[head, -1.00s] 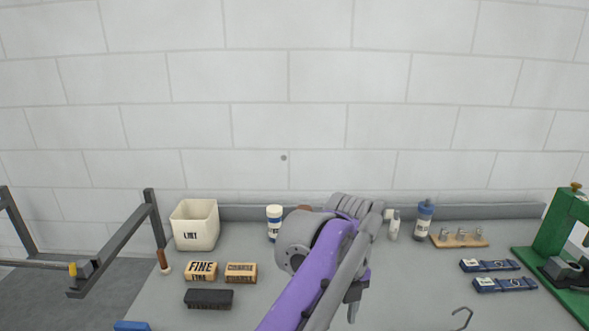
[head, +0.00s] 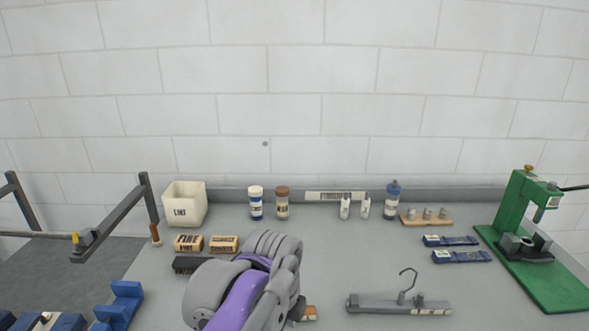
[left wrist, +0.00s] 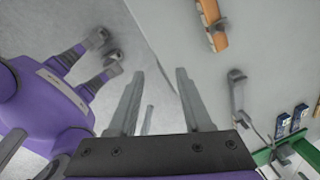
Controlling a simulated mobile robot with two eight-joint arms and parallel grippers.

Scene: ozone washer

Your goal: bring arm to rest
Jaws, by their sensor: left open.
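My left arm (head: 240,300), purple and grey, rises from the bottom of the head view and is bent over the bench (head: 345,250). Its gripper is hidden in that view. In the left wrist view my left gripper (left wrist: 158,100) has its two grey fingers spread apart with nothing between them. The fingers lie over the border between the bench top and the grey floor. I do not see my right gripper.
A clamp hanger (head: 400,304) lies at the bench front, right of the arm. A wooden-coloured piece (head: 309,313) is partly hidden beside the arm. A white bin (head: 185,205), bottles and blocks stand behind. A green press (head: 525,225) stands right. A dark rail frame (head: 115,220) is left.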

